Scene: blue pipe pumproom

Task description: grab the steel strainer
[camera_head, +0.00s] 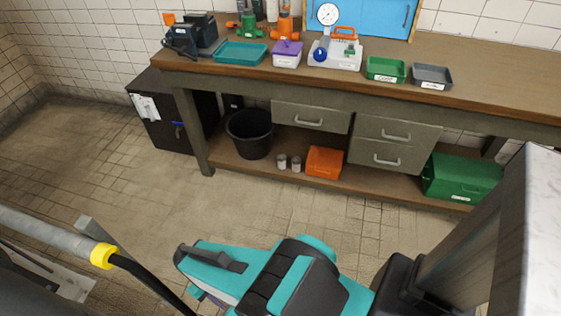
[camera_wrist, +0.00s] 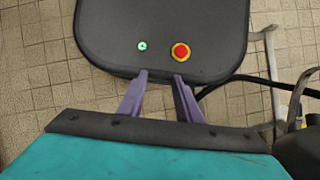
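I cannot make out a steel strainer for certain in either view. Two small grey metal cylinders (camera_head: 289,163) stand on the bench's lower shelf, too small to identify. My gripper (camera_wrist: 160,75) shows in the wrist view with its two purple fingers apart and nothing between them. It points down over a dark part of my own body with a red button. In the head view my teal arm is folded low in front, well short of the bench, and the fingers are not clear there.
A wooden workbench (camera_head: 480,75) spans the back, holding a teal tray (camera_head: 240,53), purple bin (camera_head: 287,53), gauge unit (camera_head: 336,53), green tray (camera_head: 386,69) and grey tray (camera_head: 432,76). Below are a black bucket (camera_head: 250,134), orange box (camera_head: 324,162) and green case (camera_head: 462,179). Tiled floor (camera_head: 150,200) is clear.

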